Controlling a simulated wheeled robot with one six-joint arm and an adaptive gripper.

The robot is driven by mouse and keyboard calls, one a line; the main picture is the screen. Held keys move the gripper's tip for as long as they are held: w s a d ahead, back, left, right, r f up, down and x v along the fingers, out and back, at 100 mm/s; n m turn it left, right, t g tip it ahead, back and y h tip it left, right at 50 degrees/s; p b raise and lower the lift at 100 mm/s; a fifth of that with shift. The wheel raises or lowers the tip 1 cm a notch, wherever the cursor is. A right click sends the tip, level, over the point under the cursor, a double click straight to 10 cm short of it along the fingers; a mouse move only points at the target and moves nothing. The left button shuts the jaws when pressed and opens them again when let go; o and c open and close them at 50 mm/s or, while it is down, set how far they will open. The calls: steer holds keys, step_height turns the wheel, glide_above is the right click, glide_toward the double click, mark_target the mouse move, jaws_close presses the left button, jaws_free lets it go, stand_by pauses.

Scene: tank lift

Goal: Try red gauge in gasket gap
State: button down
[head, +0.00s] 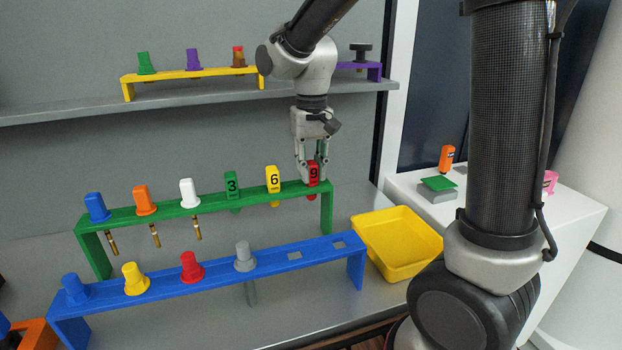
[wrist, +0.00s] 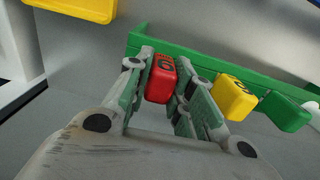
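The red gauge (head: 313,174), marked 9, stands in the right end of the green rack (head: 250,200). The red gauge also shows in the wrist view (wrist: 160,79). My gripper (head: 312,170) points down at it, with one finger on each side. In the wrist view my gripper (wrist: 166,85) has its pads very close to the gauge's sides; whether they press on it I cannot tell. A green plate on a grey block (head: 437,189) sits on the white counter at the right. A gasket gap cannot be made out clearly.
The yellow 6 gauge (head: 273,179) and green 3 gauge (head: 232,186) stand left of the red one. A blue rack (head: 210,278) with plugs stands in front. A yellow tray (head: 397,243) lies right of the racks. An orange bottle-like item (head: 446,158) stands behind the grey block.

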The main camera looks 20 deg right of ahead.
stand_by(0.3)
steer(key=shift+r, duration=3.8)
